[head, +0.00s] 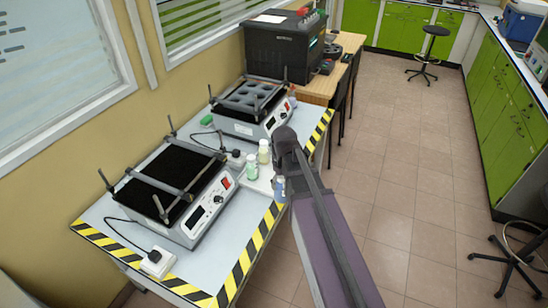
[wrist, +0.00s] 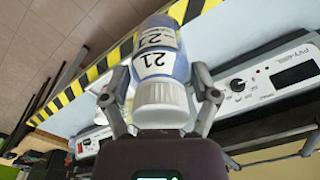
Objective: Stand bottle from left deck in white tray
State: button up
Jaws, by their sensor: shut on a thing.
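My gripper (wrist: 160,100) is shut on a bottle (wrist: 160,68) with a white ribbed cap and a white label reading 21; its body looks blue. In the head view the held bottle (head: 280,189) shows beside my arm, over the table's striped front edge. A pale patch (head: 263,184) just left of it looks like the white tray, mostly hidden. Two other capped bottles, one greenish (head: 252,169) and one yellowish (head: 264,152), stand close by; I cannot tell whether they are in the tray. The left deck (head: 165,183) is black, with grey bars, and looks empty.
The left machine (head: 200,222) and the right machine (head: 265,130), with round wells, fill much of the table. A power block (head: 157,262) and cable lie at the front left. A black box (head: 283,48) stands behind. Open floor (head: 400,170) lies to the right.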

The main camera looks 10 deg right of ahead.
jog(key=w+f+b, duration=0.2)
jog(key=w, duration=0.7)
jog(key=w+f+b, duration=0.3)
jog(key=w, duration=0.7)
jog(key=shift+w+d+f, duration=0.2)
jog(key=shift+w+f, duration=0.05)
jog(key=shift+f, duration=0.1)
jog(key=shift+s+f+b, duration=0.1)
jog(key=shift+f+b, duration=3.2)
jog(key=shift+b, duration=0.2)
jog(key=shift+f+b, duration=0.6)
jog(key=o, duration=1.1)
jog(key=shift+r, duration=0.15)
